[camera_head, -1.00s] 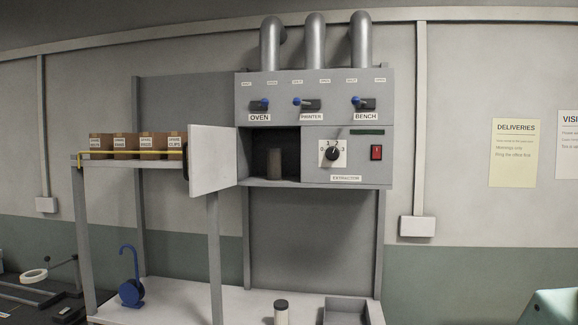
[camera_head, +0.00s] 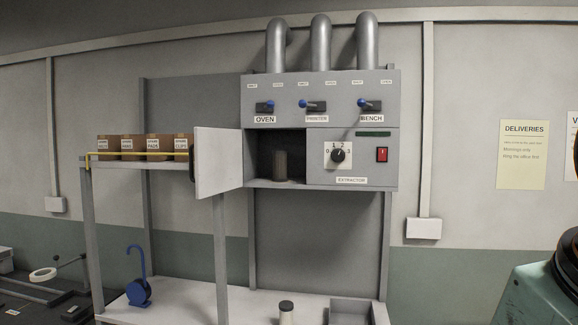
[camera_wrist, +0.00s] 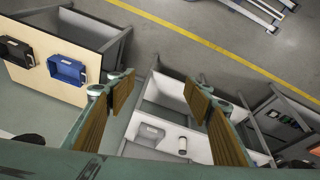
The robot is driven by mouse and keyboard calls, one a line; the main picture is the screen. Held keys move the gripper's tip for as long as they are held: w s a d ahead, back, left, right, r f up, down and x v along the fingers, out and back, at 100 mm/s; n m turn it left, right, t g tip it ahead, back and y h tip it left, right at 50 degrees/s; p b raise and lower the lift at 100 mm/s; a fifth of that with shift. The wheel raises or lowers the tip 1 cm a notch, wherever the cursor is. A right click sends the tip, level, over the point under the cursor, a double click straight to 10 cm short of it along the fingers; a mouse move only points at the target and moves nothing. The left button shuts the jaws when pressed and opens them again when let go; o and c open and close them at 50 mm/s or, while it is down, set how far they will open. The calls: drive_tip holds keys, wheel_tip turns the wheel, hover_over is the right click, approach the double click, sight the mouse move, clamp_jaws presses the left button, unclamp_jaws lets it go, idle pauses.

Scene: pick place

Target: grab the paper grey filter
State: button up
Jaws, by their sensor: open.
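A grey-brown cylinder (camera_head: 282,165), which may be the paper grey filter, stands upright in the open compartment of the grey extractor unit (camera_head: 350,183). The white compartment door (camera_head: 218,162) is swung open to the left. A second cylinder, pale with a dark top (camera_head: 286,312), stands on the bench below; a similar one shows in the wrist view (camera_wrist: 183,145). My gripper (camera_wrist: 162,92) is open and empty, its fingers spread above the bench and well apart from it. The gripper does not show in the head view.
A grey tray (camera_head: 349,310) sits on the white bench right of the pale cylinder. A blue hooked object (camera_head: 138,280) stands at the bench's left. Labelled cardboard boxes (camera_head: 146,147) line the shelf behind a yellow rail.

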drive_tip(key=w+a+r+n+t+h+p, duration=0.1)
drive_tip(key=w+r+n+h+p, duration=0.25)
drive_tip(key=w, duration=0.95)
drive_tip(key=w+a+r+n+p, duration=0.15)
drive_tip(key=w+r+n, duration=0.45)
drive_tip(key=w, duration=0.7)
drive_tip(key=w+a+r+n+t+h+p, duration=0.1)
drive_tip(key=w+r+n+h+p, duration=0.15)
drive_tip(key=w+n, duration=0.7)
drive_tip(key=n+t+y+p, duration=0.1)
drive_tip(key=n+t+p, duration=0.75)
drive_tip(key=n, duration=0.35)
approach(277, 157)
drive_tip(key=s, duration=0.1)
drive_tip(key=shift+t+b, duration=0.35)
drive_tip(key=shift+b, duration=0.05)
drive_tip(key=shift+p+x, duration=0.75)
drive_tip(key=shift+x, duration=3.5)
drive_tip(key=shift+a+f, duration=0.1)
drive_tip(key=shift+f, duration=0.05)
